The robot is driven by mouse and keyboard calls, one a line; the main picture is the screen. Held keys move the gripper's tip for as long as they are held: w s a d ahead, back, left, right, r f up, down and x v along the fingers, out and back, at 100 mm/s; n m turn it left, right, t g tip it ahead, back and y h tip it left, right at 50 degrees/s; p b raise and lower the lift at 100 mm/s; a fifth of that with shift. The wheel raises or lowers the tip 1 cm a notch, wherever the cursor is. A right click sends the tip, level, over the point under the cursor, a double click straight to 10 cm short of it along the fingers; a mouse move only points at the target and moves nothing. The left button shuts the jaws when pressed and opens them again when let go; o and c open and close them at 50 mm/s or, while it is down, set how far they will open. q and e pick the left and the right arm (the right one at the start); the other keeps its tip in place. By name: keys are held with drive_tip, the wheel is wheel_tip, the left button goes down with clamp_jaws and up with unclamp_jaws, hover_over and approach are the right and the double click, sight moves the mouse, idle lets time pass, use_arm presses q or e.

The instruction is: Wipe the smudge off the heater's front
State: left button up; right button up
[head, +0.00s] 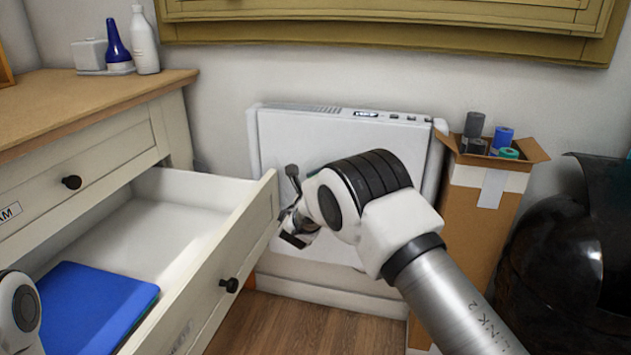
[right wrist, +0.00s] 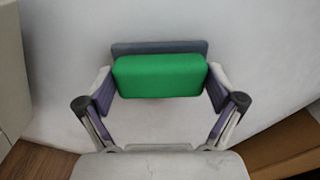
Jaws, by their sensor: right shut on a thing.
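The white heater (head: 285,145) stands against the back wall, with a small display and buttons on its top edge. Its pale front fills most of the right wrist view (right wrist: 60,60). I see no smudge; my right arm and the block cover part of the front. My right gripper (head: 291,210) is in front of the heater's left half, beside the open drawer. In the right wrist view the gripper (right wrist: 159,82) is shut on a green block (right wrist: 158,76) with a dark grey pad on its far side. I cannot tell if the pad touches the heater. My left gripper is out of view.
An open drawer (head: 235,235) with a blue folder (head: 92,305) juts out close to my right gripper. A cardboard box (head: 462,225) with rolls stands right of the heater, near a shiny black object (head: 565,260). Bottles (head: 145,45) stand on the dresser.

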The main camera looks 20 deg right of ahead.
drive_tip(key=shift+s+d, duration=0.45)
drive_tip(key=shift+d, duration=0.15)
drive_tip(key=shift+s+d, duration=0.4)
drive_tip(key=shift+d, duration=0.2)
drive_tip(key=s+d+b, duration=0.1)
drive_tip(key=s+d, duration=0.3)
drive_tip(key=d, duration=0.2)
drive_tip(key=shift+s+r+b, duration=0.15)
drive_tip(key=shift+b, duration=0.15)
drive_tip(key=shift+a, duration=0.1)
drive_tip(key=shift+v, duration=2.95)
drive_tip(key=v, duration=0.3)
